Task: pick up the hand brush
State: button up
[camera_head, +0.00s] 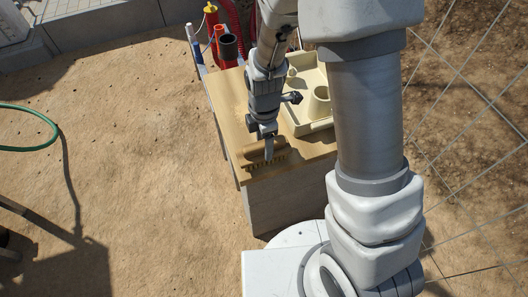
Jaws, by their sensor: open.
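The hand brush (254,153) has a wooden body and lies near the front edge of a wooden-topped table (231,106). Its dark bristles show along its lower side. My gripper (268,156) points down right at the brush, and its fingers overlap the brush in the picture. The jaws are open. I cannot tell whether a finger touches the brush, and part of the brush is hidden behind the fingers.
A cream tray (301,128) with a cup-like form stands on the table, right of the gripper. Red and dark cylinders (229,47) stand beyond the table's far end. A green hose (32,147) hangs at the far left. Open sandy ground (150,130) lies left of the table.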

grip_shut()
dwell(0.3)
jog(key=shift+r, duration=0.1)
jog(key=shift+r, duration=0.4)
jog(key=r, duration=0.2)
jog(key=r+p, duration=0.1)
jog(key=r, duration=0.1)
jog(key=shift+d, duration=0.4)
jog(key=s+d+r+p, duration=0.1)
jog(key=s+d+r, duration=0.2)
jog(key=d+r, duration=0.3)
jog(key=d, duration=0.4)
jog(key=shift+d+p, duration=0.25)
jog(key=shift+p, duration=0.1)
